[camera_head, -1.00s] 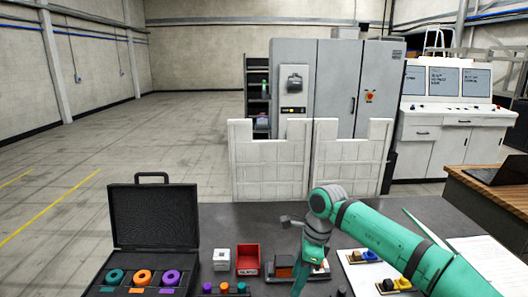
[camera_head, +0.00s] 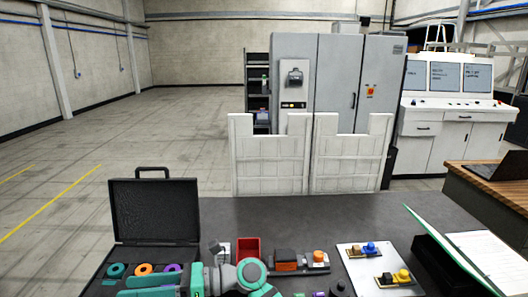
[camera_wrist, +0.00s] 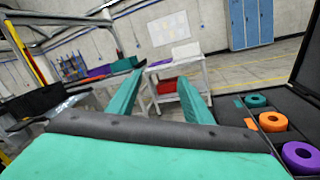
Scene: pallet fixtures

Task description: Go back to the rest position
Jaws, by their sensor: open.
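My gripper (camera_wrist: 161,78) shows in the wrist view with its two teal fingers apart and nothing between them. In the head view my teal arm is folded low across the bottom edge, in front of the open black case (camera_head: 155,212). In the wrist view a teal ring (camera_wrist: 256,100), an orange ring (camera_wrist: 272,121) and a purple ring (camera_wrist: 301,157) lie in the case, to the right of the fingers.
A red bin (camera_head: 248,248), a block fixture (camera_head: 300,262) and a white board with yellow and blue parts (camera_head: 362,250) stand on the dark table (camera_head: 300,214). White panels (camera_head: 270,165) stand behind the table.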

